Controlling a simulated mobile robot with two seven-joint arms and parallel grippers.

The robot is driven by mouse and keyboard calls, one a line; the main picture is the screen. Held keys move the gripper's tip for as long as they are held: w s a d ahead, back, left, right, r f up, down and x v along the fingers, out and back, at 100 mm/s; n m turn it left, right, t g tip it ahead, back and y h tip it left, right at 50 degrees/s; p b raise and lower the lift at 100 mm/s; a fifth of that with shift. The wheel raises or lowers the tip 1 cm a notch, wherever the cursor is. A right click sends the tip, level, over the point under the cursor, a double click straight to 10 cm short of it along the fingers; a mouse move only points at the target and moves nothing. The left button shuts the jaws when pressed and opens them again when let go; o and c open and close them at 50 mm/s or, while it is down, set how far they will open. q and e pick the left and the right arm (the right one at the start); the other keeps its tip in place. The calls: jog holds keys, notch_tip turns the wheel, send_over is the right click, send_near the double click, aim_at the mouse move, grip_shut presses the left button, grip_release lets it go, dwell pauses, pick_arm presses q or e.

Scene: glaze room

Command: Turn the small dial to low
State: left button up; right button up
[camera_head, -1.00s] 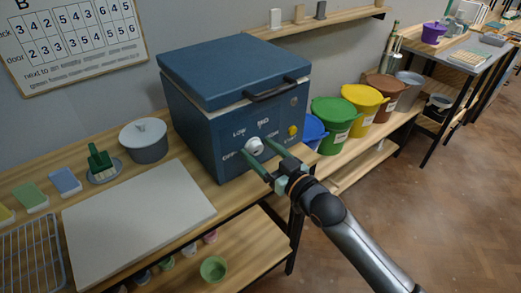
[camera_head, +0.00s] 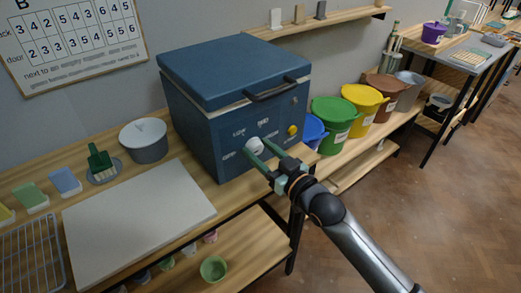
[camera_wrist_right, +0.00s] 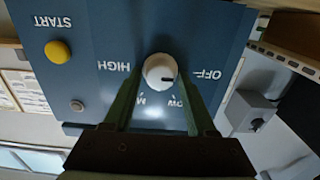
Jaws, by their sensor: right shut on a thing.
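The small dial is a round white knob (camera_wrist_right: 158,68) with a dark pointer mark, on the front of a blue kiln (camera_head: 213,137). In the right wrist view, which is upside down, the mark points between OFF (camera_wrist_right: 207,75) and LOW (camera_wrist_right: 178,101). MED and HIGH (camera_wrist_right: 114,66) are printed on the other side. My right gripper (camera_head: 255,147) has its two green fingers on either side of the knob and is shut on it. Its fingers partly cover the MED label. My left gripper is in neither view.
A yellow START button (camera_wrist_right: 57,51) is beside the dial. A white board (camera_head: 137,222), a grey lidded pot (camera_head: 146,145) and glaze tools lie on the bench to the left. Coloured buckets (camera_head: 331,121) stand to the right. Open floor is at the right.

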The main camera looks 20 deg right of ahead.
jog(key=shift+r+m+p, duration=0.15)
jog(key=shift+m+p, duration=0.95)
jog(key=shift+p, duration=0.05)
jog(key=m+p, duration=0.2)
jog(key=shift+m, duration=0.3)
jog(key=m+p, duration=0.1)
jog(key=m, duration=0.2)
jog(key=shift+d, duration=0.1)
jog(key=shift+w+f+m+p, duration=0.15)
jog(key=shift+m+p, duration=0.15)
jog(key=shift+m, duration=0.7)
jog(key=shift+s+f+m+p, duration=0.1)
jog(key=shift+m+p, duration=0.2)
jog(key=shift+m, duration=0.7)
jog(key=o, duration=1.2)
